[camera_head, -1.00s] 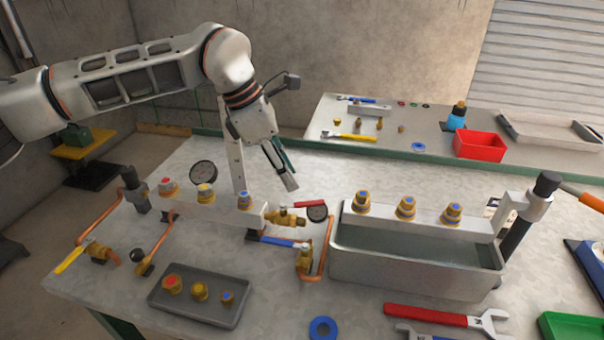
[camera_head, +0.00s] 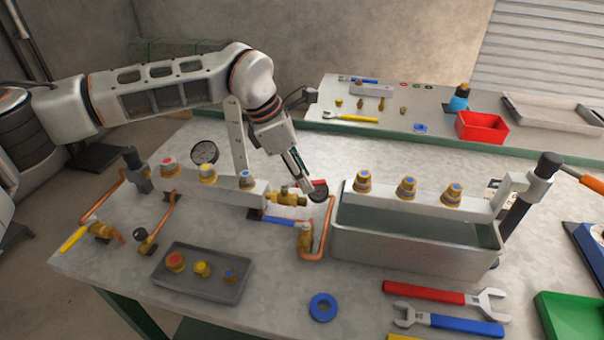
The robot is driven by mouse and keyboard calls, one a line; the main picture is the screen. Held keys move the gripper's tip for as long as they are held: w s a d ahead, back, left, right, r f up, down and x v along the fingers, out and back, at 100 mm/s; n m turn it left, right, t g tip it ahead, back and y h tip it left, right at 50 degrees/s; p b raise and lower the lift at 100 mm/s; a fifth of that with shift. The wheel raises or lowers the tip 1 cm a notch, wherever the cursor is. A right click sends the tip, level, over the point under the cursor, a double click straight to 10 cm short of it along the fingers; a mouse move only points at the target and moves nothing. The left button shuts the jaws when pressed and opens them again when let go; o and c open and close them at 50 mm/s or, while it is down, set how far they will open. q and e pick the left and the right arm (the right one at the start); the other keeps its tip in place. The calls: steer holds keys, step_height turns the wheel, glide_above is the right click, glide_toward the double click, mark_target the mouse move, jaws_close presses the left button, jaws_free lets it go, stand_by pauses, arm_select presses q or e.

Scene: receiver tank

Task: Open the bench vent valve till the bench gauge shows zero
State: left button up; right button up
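A brass valve with a red lever (camera_head: 320,183) sits on the bench right of the manifold block. A dark round gauge (camera_head: 319,195) is just beside it, partly covered by my fingers. A larger round gauge (camera_head: 204,152) stands behind the manifold; its reading is too small to make out. A brass valve with a blue lever (camera_head: 280,220) is in front, and a valve with a yellow lever (camera_head: 75,238) is at the left end. Which valve is the vent is not marked. My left gripper (camera_head: 308,187) points down at the red lever, empty; contact and finger opening are unclear. My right gripper is out of view.
A metal water tank (camera_head: 415,252) with several brass fittings above it stands to the right. A grey tray (camera_head: 205,290) of fittings, a blue ring (camera_head: 323,307) and a red-handled wrench (camera_head: 425,292) lie in front.

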arm_select(q)
jaws_close()
steer(key=w+a+n+t+y, duration=0.1)
steer(key=n, duration=0.3)
steer(key=w+a+n+t+y, duration=0.1)
steer(key=n, duration=0.4)
steer(key=w+a+n+t+y+b, duration=0.1)
steer(key=n, duration=0.3)
steer(key=shift+w+r+t+y, duration=0.1)
steer(key=shift+r+t+y, duration=0.05)
steer(key=shift+t+y, duration=0.2)
steer(key=shift+a+n, duration=0.1)
steer(key=shift+n, duration=0.3)
